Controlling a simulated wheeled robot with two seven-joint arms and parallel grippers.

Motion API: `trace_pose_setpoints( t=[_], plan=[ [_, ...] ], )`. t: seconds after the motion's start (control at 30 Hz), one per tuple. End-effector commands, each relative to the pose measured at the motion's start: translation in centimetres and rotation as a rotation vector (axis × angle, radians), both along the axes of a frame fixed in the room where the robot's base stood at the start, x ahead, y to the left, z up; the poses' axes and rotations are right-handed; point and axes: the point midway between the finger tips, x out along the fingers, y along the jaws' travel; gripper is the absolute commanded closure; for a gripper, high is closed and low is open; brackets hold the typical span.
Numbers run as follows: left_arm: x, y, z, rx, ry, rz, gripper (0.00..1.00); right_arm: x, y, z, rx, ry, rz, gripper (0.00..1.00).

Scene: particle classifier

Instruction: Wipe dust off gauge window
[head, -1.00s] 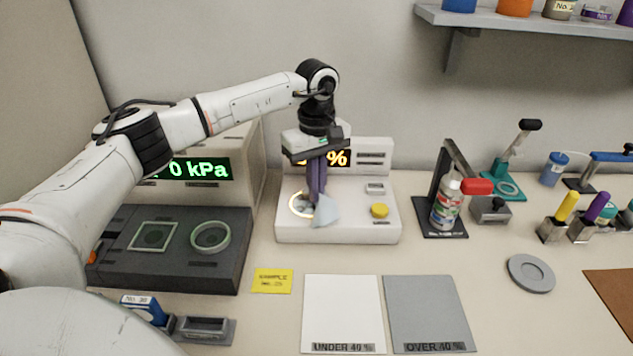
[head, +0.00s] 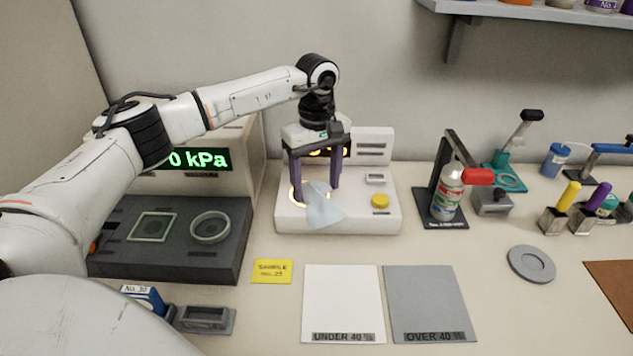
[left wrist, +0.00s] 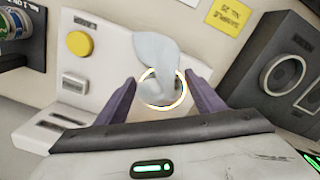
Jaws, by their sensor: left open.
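My left gripper (head: 315,190) is open over the white gauge device, its two purple fingers spread apart. A pale blue-grey cloth (head: 323,208) lies crumpled on the front of the white device (head: 360,220), between and below the fingers. In the left wrist view the cloth (left wrist: 153,55) lies partly over the glowing round window (left wrist: 181,100), between the fingers but with gaps to both. The display behind is mostly hidden by my gripper. I cannot tell whether dust is on the window. My right gripper is not in view.
A yellow button (head: 380,201) is on the device's right side. A dark pressure unit (head: 180,265) stands to the left. White (head: 343,295) and grey (head: 428,295) mats lie in front.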

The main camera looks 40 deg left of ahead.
Motion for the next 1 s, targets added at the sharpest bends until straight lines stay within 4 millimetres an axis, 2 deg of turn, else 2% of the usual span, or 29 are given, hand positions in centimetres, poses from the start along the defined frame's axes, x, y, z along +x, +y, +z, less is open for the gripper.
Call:
trace_pose_setpoints(
  t=[0.57,1.0],
  plan=[
    [0.0,0.0,-2.6,0.000,0.000,0.000,0.38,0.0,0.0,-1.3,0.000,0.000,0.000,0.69],
    [0.0,0.0,-2.4,0.000,0.001,0.000,0.77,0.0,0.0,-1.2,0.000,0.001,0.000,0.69]
  ],
)
